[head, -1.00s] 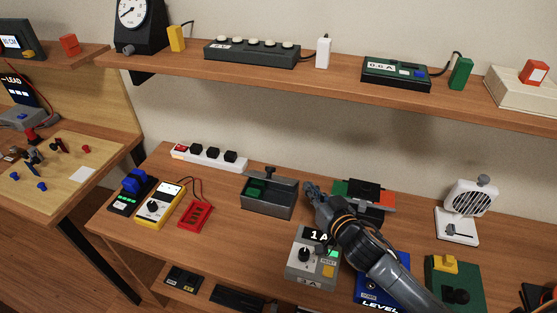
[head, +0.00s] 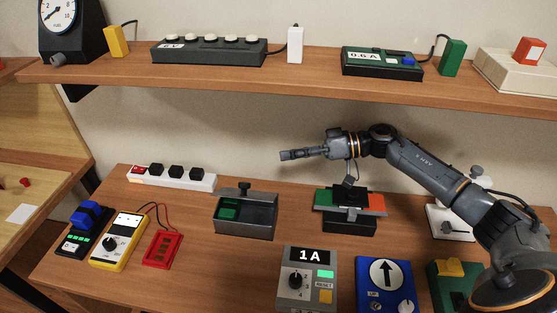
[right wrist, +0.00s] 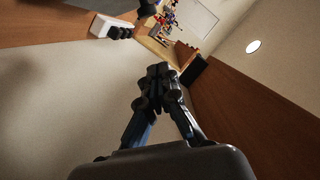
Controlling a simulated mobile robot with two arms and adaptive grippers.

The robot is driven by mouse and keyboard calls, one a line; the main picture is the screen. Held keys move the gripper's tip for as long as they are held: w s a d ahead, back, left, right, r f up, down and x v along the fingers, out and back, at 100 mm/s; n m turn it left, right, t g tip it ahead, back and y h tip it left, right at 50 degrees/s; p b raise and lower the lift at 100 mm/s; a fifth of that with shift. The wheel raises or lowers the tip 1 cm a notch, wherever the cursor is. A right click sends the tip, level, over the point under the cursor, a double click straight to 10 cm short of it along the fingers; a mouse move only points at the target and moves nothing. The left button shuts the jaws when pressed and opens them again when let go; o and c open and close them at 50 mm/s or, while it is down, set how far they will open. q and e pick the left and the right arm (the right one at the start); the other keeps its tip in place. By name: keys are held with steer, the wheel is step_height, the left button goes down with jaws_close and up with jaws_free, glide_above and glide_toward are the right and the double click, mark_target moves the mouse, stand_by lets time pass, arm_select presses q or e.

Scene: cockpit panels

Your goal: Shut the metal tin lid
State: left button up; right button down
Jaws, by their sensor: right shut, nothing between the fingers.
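The grey metal tin (head: 246,220) stands on the lower bench, with a dark knob at its back edge. Its top is at least partly open; green shows inside at the left, and a darker grey area lies at the right. I cannot tell exactly how the lid sits. My right gripper (head: 284,155) is shut and empty, pointing left in the air above and to the right of the tin, apart from it. Its closed fingers also show in the right wrist view (right wrist: 160,76), where the tin is not seen. My left gripper is not in view.
A white power strip (head: 172,177) lies behind the tin to the left. A black device with green and orange plates (head: 349,224) stands to its right. A grey 1 A box (head: 307,280) is in front. The upper shelf (head: 300,85) overhangs at the back.

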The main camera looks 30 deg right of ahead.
steer(key=p, duration=0.2)
glide_above(257, 195)
steer(key=w+d, duration=0.1)
steer(key=w, duration=0.2)
steer(key=f, duration=0.2)
steer(key=shift+s+a+f, duration=0.15)
steer(key=shift+s+f, duration=0.65)
steer(key=shift+f, duration=0.1)
steer(key=shift+s+a+f, duration=0.1)
steer(key=shift+s+f, duration=0.2)
steer(key=shift+f, duration=0.2)
steer(key=shift+s+a+p, duration=0.1)
steer(key=shift+s+p, duration=0.05)
steer(key=shift+p, duration=0.2)
steer(key=shift+s+a+n, duration=0.1)
steer(key=shift+n, duration=0.2)
